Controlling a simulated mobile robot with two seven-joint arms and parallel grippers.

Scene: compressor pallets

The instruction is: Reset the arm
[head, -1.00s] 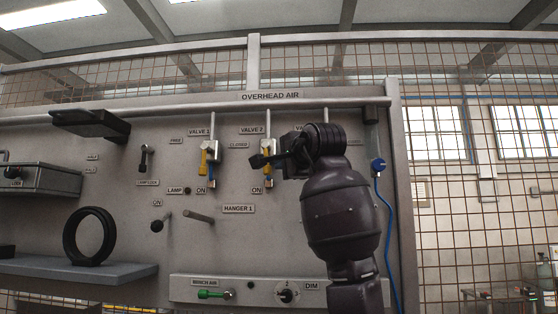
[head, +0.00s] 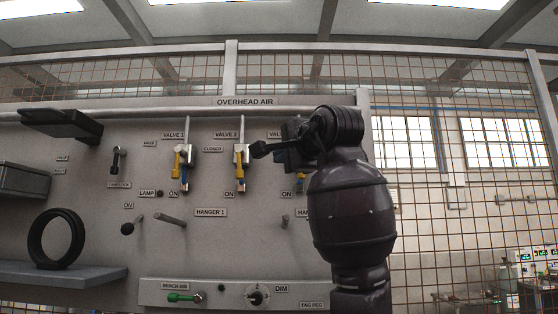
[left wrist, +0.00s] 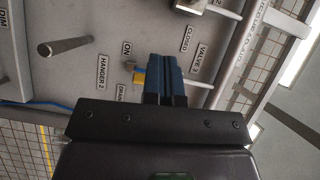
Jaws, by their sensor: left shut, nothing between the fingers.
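My left gripper shows in the left wrist view (left wrist: 164,62), its two blue fingers together and empty. The fingers point at the panel near the VALVE 3 label (left wrist: 201,58), with a yellow valve part (left wrist: 139,79) just beside them. Whether they touch it I cannot tell. In the head view my left arm rises at right of centre. Valve 2 (head: 240,158) and valve 1 (head: 181,162), with yellow and blue parts, are left of the wrist. My right gripper is not in view.
The grey panel (head: 90,205) carries pegs such as the HANGER 1 peg (head: 171,219), a green bench-air handle (head: 184,297) and a dim knob (head: 258,295). A black ring (head: 56,239) stands on a shelf (head: 65,275) at left. A mesh fence (head: 465,190) is at right.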

